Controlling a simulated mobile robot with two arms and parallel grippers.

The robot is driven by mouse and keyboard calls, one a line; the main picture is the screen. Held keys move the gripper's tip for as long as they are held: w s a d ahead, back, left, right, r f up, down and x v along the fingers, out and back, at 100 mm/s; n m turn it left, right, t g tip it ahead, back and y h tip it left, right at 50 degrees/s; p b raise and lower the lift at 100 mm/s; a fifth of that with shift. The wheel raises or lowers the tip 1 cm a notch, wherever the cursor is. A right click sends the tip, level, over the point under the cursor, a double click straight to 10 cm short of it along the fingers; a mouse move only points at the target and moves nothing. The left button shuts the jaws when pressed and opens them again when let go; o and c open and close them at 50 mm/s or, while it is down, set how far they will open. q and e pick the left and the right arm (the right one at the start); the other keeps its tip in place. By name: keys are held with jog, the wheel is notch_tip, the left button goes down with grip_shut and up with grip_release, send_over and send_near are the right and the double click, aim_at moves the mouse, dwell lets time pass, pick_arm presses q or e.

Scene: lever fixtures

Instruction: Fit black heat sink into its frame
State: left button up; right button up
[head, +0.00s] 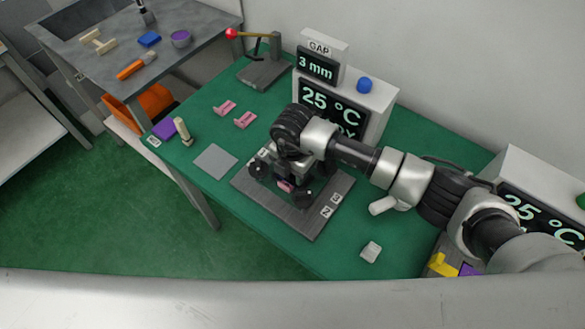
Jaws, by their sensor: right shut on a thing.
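My right gripper (285,187) reaches in from the right and points down over a dark grey base plate (305,222) on the green table. It is shut on a small pink piece (286,186), which shows between the fingertips. The gripper and wrist cover much of the plate's middle, so the black heat sink and its frame cannot be made out clearly. Two similar pink pieces, one (225,107) and another (245,120), lie apart on the table to the upper left. My left gripper is not in view.
A display box (335,110) reading 25 °C, with a smaller GAP 3 mm box on it, stands behind the plate. A red-knobbed lever fixture (265,70) stands at the back. A grey square (215,161) and a white block (371,252) lie near the plate.

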jog(key=shift+f+b, duration=0.3)
jog(key=shift+f, duration=0.15)
jog(key=o, duration=0.9)
jog(key=shift+o, duration=0.2)
jog(key=shift+w+r, duration=0.15)
jog(key=shift+r, duration=0.35)
jog(key=r+b, duration=0.1)
jog(key=r, duration=0.7)
jog(key=shift+s, duration=0.2)
jog(key=shift+w+r+b, duration=0.15)
jog(key=shift+r+b, duration=0.15)
jog(key=shift+r, duration=0.65)
jog(key=shift+f, duration=0.1)
